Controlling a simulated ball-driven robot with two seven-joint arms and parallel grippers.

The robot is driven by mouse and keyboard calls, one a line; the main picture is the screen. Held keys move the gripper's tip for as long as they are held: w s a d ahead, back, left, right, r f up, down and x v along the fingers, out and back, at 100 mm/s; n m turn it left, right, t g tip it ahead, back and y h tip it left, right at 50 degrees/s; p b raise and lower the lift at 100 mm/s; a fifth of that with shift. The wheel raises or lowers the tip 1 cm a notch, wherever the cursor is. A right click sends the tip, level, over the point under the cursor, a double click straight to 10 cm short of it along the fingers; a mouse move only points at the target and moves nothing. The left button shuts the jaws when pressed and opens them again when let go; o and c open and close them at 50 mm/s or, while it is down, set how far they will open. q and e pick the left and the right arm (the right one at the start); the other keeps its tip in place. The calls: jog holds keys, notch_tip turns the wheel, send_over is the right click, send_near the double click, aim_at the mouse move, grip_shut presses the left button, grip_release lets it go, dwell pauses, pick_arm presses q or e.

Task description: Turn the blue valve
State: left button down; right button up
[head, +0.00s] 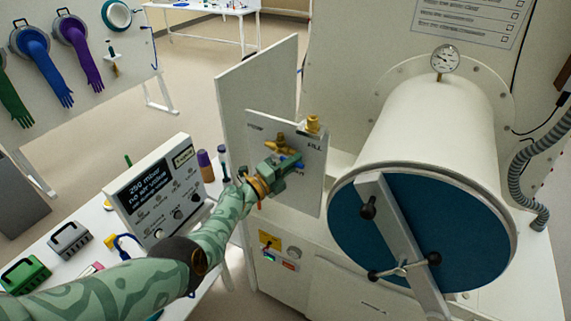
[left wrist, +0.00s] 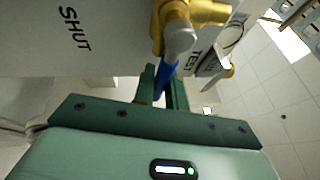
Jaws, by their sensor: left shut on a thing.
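The blue valve is a blue lever on a brass body (left wrist: 195,12), mounted on a white panel (head: 262,128). The blue lever (left wrist: 167,78) shows in the left wrist view between my green fingers. My left gripper (head: 287,168) is in front of the panel in the head view and is shut on the lever. The lever is mostly hidden there by the fingers. My right gripper is not in view.
A white cylinder chamber (head: 430,130) with a blue door (head: 450,235) stands to the right. A control box with a screen (head: 150,190) is on the table to the left. Another brass fitting (head: 312,124) sits atop the panel. Gloves hang on a board at the back left.

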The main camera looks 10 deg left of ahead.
pick_arm(q)
jog(key=shift+r+n, duration=0.15)
jog(key=shift+n, duration=0.25)
jog(key=c, duration=1.4)
grip_release()
jog(key=shift+c, duration=0.2)
jog(key=p+v, duration=0.2)
jog(key=v, duration=1.4)
jog(key=shift+f+p, duration=0.25)
jog(key=shift+p, duration=0.1)
jog(key=shift+a, duration=0.1)
